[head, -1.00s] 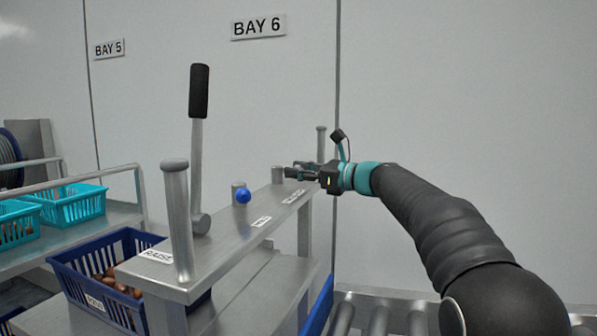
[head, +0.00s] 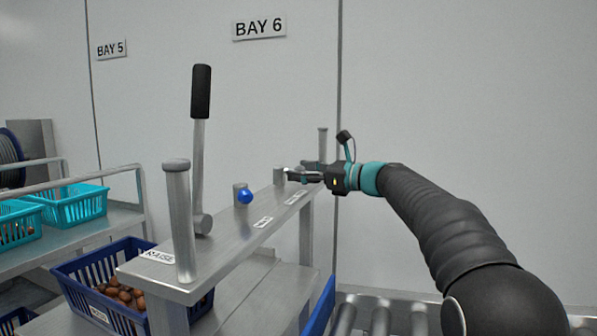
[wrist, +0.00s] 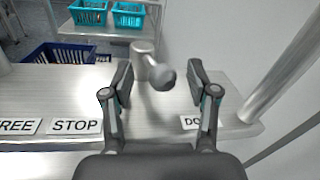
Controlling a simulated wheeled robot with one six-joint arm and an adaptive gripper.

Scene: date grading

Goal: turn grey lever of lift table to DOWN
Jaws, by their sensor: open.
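The grey lever shows in the wrist view as a round grey knob (wrist: 162,76) on a short grey post (wrist: 143,60). The knob points right of the post, between the STOP label (wrist: 75,126) and the partly hidden DOWN label (wrist: 200,122). My gripper (wrist: 160,78) is open, with a finger on each side of the knob and visible gaps to both. In the head view my gripper (head: 298,173) is at the far end of the steel lift-table bar (head: 225,240), beside the lever's post (head: 279,177); the knob is hard to make out there.
A tall black-handled lever (head: 201,92) and a blue knob (head: 244,196) stand left along the bar. Upright posts (head: 178,215) stand at its ends; one (wrist: 290,70) is right of my gripper. A dark blue basket (head: 75,290) sits below. The wall is behind.

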